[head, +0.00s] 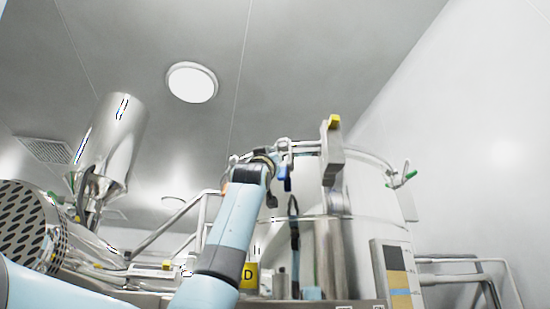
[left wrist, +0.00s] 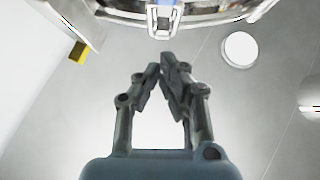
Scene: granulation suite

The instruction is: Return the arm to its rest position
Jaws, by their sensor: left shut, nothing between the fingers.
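My left arm (head: 229,226) rises from the lower left in the head view and ends in front of the steel vessel's rim. Its gripper cannot be made out clearly there. In the left wrist view my left gripper (left wrist: 161,72) is shut, its dark fingertips together with nothing between them. My right gripper is in neither view.
The large steel vessel (head: 365,240) stands right of my arm, with a yellow-topped bracket (head: 333,160) and a blue-handled clamp (head: 284,172) at its rim. A steel hopper (head: 112,145) stands left. A round ceiling lamp (head: 192,82) is above; the upper space looks clear.

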